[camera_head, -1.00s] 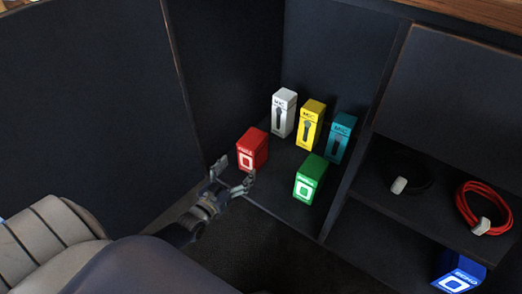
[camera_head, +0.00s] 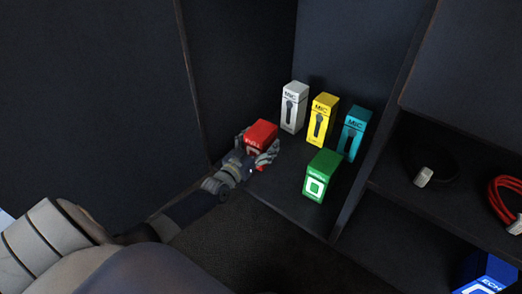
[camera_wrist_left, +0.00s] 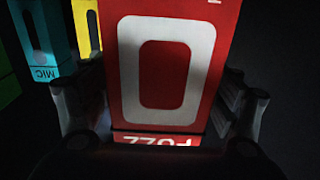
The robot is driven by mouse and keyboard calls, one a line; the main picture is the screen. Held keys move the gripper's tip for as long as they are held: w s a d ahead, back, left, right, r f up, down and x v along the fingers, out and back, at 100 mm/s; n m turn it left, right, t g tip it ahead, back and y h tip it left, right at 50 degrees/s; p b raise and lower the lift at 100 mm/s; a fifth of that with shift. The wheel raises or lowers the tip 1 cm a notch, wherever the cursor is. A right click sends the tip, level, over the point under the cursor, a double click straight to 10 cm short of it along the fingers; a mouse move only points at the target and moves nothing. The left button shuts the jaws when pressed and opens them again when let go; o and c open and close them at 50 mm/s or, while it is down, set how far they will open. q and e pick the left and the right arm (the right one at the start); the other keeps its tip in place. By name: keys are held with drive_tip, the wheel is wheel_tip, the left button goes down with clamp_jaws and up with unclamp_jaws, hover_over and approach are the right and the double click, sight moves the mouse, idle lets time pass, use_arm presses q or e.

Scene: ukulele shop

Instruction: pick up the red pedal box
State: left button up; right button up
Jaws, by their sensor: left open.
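The red pedal box (camera_head: 262,133) stands upright on the shelf floor at the left of the boxes. Its lower front is hidden behind my left gripper (camera_head: 257,151) in the head view. The gripper is open, with one finger on each side of the box. In the left wrist view the red box (camera_wrist_left: 202,60) fills the middle, with its white square mark facing the camera. The gripper's fingers (camera_wrist_left: 160,105) show to the left and right of it; I cannot tell whether they touch it. My right gripper is not in view.
A green box (camera_head: 322,176) stands to the right. White (camera_head: 293,107), yellow (camera_head: 322,120) and teal (camera_head: 354,134) mic boxes stand behind. Dark panels enclose the left and back. The right shelves hold a cable with a white plug (camera_head: 423,176), a red cable (camera_head: 506,195) and a blue box (camera_head: 487,274).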

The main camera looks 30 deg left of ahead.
use_arm(q)
drive_tip(key=shift+w, duration=0.15)
drive_tip(key=c, duration=1.3)
drive_tip(key=shift+r, duration=0.1)
drive_tip(key=shift+c, duration=0.9)
drive_tip(key=shift+r, duration=0.15)
